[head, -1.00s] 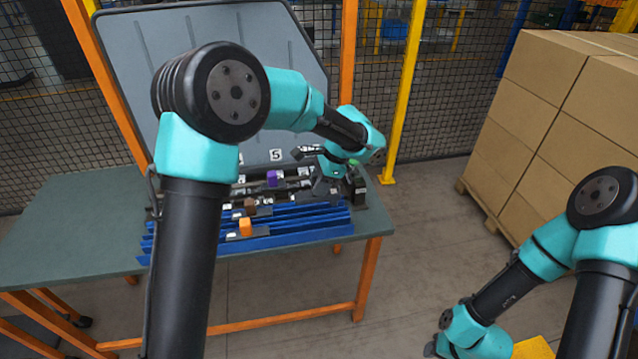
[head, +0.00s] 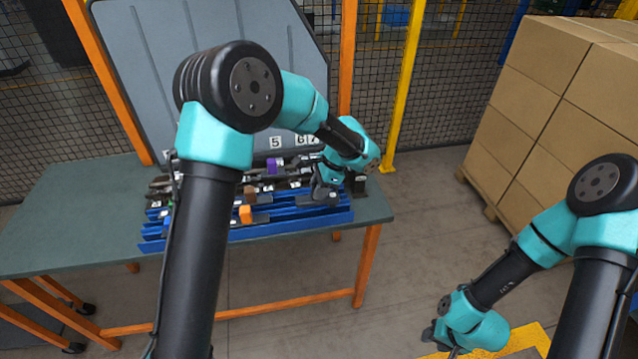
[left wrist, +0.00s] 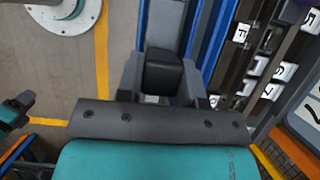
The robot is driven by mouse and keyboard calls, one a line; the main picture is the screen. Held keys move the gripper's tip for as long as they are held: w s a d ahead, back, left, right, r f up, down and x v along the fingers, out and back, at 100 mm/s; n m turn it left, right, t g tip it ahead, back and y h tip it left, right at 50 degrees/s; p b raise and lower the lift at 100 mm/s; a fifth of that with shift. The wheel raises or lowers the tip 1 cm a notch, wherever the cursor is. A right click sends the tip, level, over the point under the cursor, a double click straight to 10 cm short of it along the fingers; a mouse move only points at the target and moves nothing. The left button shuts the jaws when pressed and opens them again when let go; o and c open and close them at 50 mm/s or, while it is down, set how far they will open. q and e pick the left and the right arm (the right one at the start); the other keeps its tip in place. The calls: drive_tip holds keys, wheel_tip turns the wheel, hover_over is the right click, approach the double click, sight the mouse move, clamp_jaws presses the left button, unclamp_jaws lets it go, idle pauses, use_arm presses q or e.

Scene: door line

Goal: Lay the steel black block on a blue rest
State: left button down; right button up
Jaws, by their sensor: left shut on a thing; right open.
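My left gripper (head: 325,192) is over the right end of the blue rests (head: 290,228) on the table. In the left wrist view, it is shut on the black block (left wrist: 164,72), which sits between its fingers. A grey steel strip (left wrist: 168,28) runs on beyond the block, and blue rails (left wrist: 212,40) lie beside it. I cannot tell whether the held piece touches a rest. My right gripper (head: 440,338) is low at the bottom right of the head view, far from the table, partly hidden and holding nothing that I can see.
An orange block (head: 246,214) sits on the blue rests and a purple block (head: 271,168) on the dark rack behind. Number labels (head: 275,142) stand behind the rack. The left part of the green table (head: 80,215) is clear. Stacked cartons (head: 560,100) stand at the right.

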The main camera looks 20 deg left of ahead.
use_arm(q)
drive_tip(key=shift+f, duration=0.25)
drive_tip(key=shift+f, duration=0.15)
idle(0.4)
drive_tip(key=shift+f, duration=2.2)
drive_tip(key=c, duration=0.7)
unclamp_jaws()
drive_tip(key=shift+f, duration=0.1)
drive_tip(key=shift+d, duration=0.1)
drive_tip(key=v, duration=1.7)
drive_tip(key=shift+r, duration=0.25)
